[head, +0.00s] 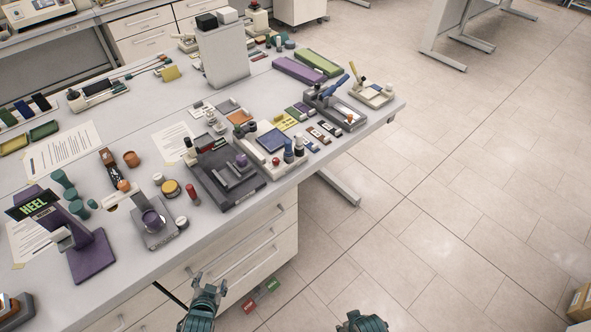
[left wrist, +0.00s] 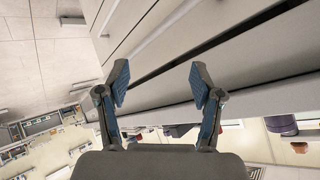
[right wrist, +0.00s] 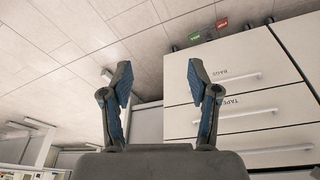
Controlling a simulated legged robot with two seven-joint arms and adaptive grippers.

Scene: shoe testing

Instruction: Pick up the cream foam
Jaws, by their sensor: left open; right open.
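No thing in view is clearly marked as the cream foam. A small off-white block (head: 227,15) sits beside a black block (head: 206,21) on top of a tall grey box at the back of the table; I cannot tell whether it is foam. My left gripper (head: 211,282) is open and empty in front of the table's drawers, and its two fingers show apart in the left wrist view (left wrist: 158,82). My right gripper (head: 362,318) is at the bottom edge of the head view, over the floor. The right wrist view (right wrist: 157,80) shows it open and empty.
The white table (head: 130,88) is crowded with test devices. A purple stand marked HEEL (head: 92,255) and a dark grey device (head: 225,178) stand near the front edge. Purple (head: 298,71) and green (head: 318,62) slabs lie at the far right.

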